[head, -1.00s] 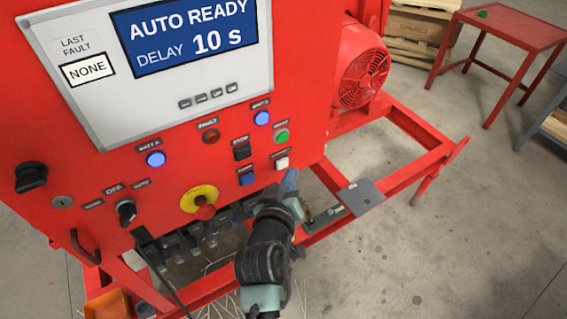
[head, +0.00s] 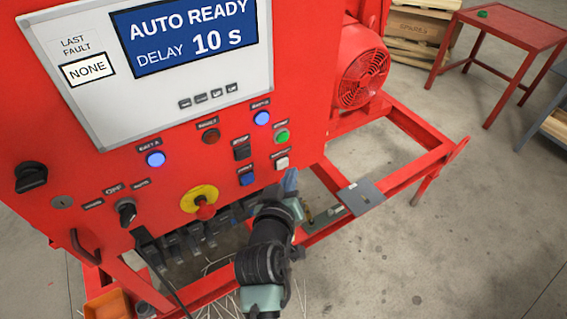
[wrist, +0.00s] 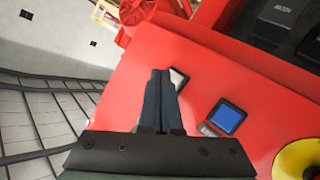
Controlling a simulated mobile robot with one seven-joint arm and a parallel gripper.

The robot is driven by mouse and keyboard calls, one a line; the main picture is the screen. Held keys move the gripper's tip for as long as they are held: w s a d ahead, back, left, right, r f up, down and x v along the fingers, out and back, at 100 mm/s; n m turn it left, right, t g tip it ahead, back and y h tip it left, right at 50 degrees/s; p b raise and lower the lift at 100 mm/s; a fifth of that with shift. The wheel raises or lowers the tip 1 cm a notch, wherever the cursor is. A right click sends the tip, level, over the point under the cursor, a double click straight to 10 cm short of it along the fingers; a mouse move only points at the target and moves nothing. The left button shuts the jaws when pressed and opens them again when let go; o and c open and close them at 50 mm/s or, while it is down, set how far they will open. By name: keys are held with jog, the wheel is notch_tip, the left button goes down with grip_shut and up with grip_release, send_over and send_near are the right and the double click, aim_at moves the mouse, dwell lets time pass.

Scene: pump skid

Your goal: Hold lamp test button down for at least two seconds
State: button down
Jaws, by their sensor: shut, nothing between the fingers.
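A white square button (head: 282,163) sits at the lower right of the red control panel, and a blue square button (head: 247,179) sits to its lower left. Their labels are too small to read, so I cannot tell by text which is the lamp test button. My gripper (head: 291,174) is shut and empty, its fingertips just below and in front of the white button. In the wrist view the shut fingers (wrist: 160,78) point at the white button (wrist: 180,78) and partly cover it. The blue button (wrist: 229,117) is clear to the right. I cannot tell whether the tips touch anything.
The panel also has a yellow-ringed red stop knob (head: 204,206), a green button (head: 282,136), a black rocker (head: 242,152) and lit blue lamps (head: 156,159). The screen (head: 185,35) reads AUTO READY, DELAY 10 s. The red skid frame (head: 415,165) lies to the right.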

jog(key=shift+w+a, duration=0.25)
jog(key=shift+w, duration=0.1)
jog(key=shift+w+a+b, duration=0.3)
jog(key=shift+w+b, duration=0.05)
jog(key=shift+b, duration=0.2)
dwell(1.9)
dwell(1.9)
jog(key=shift+s+d+p, duration=0.45)
jog(key=shift+s+d, duration=0.1)
jog(key=shift+s, duration=0.15)
jog(key=shift+s+d+p, duration=0.7)
jog(key=shift+s+d, duration=0.05)
jog(key=shift+s, duration=0.3)
jog(key=shift+s+d+p, duration=0.65)
jog(key=shift+s+d, duration=0.05)
jog(key=shift+s, duration=0.3)
